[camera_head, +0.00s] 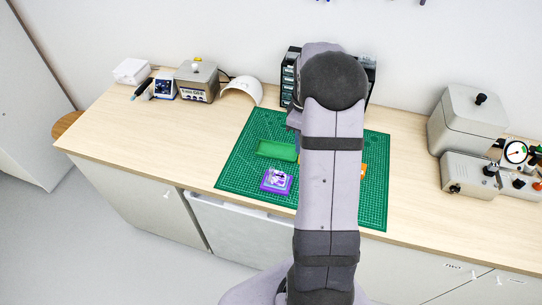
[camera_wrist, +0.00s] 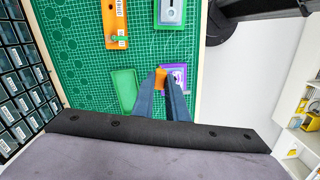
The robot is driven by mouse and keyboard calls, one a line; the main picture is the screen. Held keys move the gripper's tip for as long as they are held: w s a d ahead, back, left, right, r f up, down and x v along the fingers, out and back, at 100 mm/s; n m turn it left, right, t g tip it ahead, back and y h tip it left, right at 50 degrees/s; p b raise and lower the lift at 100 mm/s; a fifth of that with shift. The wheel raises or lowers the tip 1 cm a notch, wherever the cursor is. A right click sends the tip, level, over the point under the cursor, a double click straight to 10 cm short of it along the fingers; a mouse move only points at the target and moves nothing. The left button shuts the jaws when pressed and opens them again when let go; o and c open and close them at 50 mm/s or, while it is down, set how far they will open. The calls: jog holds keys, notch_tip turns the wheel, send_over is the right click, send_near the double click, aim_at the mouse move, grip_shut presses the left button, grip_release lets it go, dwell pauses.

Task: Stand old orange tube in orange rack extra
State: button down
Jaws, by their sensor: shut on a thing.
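In the wrist view my gripper (camera_wrist: 160,84) is shut on a small orange piece (camera_wrist: 161,75), seemingly the old orange tube, above the mat. Only its end shows between the fingertips. The orange rack (camera_wrist: 108,18) lies at the top of the wrist view, apart from the gripper, with a pale label and a small green piece (camera_wrist: 119,40) at its lower end. In the head view only a sliver of orange (camera_head: 363,172) shows right of my arm, which hides the gripper and most of the rack.
A purple rack (camera_head: 277,182) and a green tray (camera_head: 277,150) sit on the green cutting mat (camera_head: 236,163). A green rack (camera_wrist: 184,12) is beside the orange rack. Drawer cabinets (camera_wrist: 14,68) stand along the mat's edge. The mat's right part is clear.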

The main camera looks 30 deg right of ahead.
jog(key=s+d+f+n, duration=0.1)
jog(key=s+d+n, duration=0.2)
jog(key=d, duration=0.7)
jog(key=s+d+f+n, duration=0.1)
jog(key=s+d+n, duration=0.3)
jog(key=d, duration=0.7)
jog(key=shift+d+p, duration=0.3)
jog(key=shift+s+r, duration=0.1)
jog(key=shift+f+b, duration=1)
jog(key=shift+f, duration=1.3)
jog(key=shift+f+b, duration=0.75)
jog(key=shift+f, duration=0.65)
jog(key=c, duration=1.7)
grip_release()
jog(key=shift+o, duration=0.2)
jog(key=shift+r, duration=0.15)
